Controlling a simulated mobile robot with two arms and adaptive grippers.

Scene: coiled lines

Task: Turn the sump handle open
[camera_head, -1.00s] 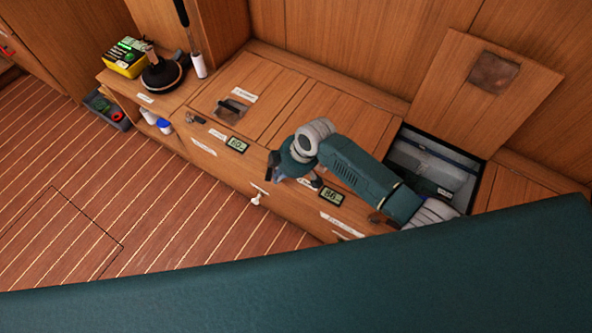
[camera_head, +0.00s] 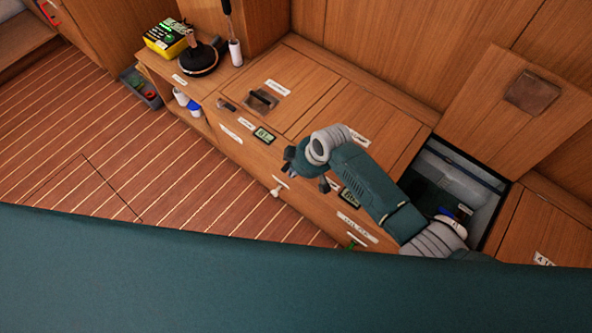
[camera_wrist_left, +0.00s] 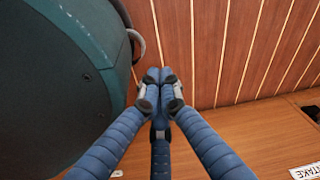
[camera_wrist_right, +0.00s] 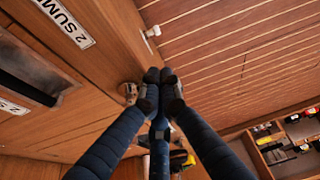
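In the right wrist view a label reading "2 SUM…" (camera_wrist_right: 65,22) lies on the wooden top, near a dark recess (camera_wrist_right: 35,76). A small metal handle (camera_wrist_right: 130,92) shows just left of the right gripper's fingertips; I cannot tell whether they touch. A white knob (camera_wrist_right: 152,31) sticks out from the front panel. In the head view my right gripper (camera_head: 300,172) is over the counter's front edge. Its fingertips (camera_wrist_right: 160,82) are together with nothing visible between them. My left gripper (camera_wrist_left: 160,82) is shut and empty, and is not seen in the head view.
The counter holds a recessed pull (camera_head: 262,99), a small lever (camera_head: 228,104) and a display (camera_head: 264,135). An open locker (camera_head: 450,178) is at right, its lid leaning back. A yellow box (camera_head: 165,38) stands at far left. The striped floor (camera_head: 75,130) in front is clear.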

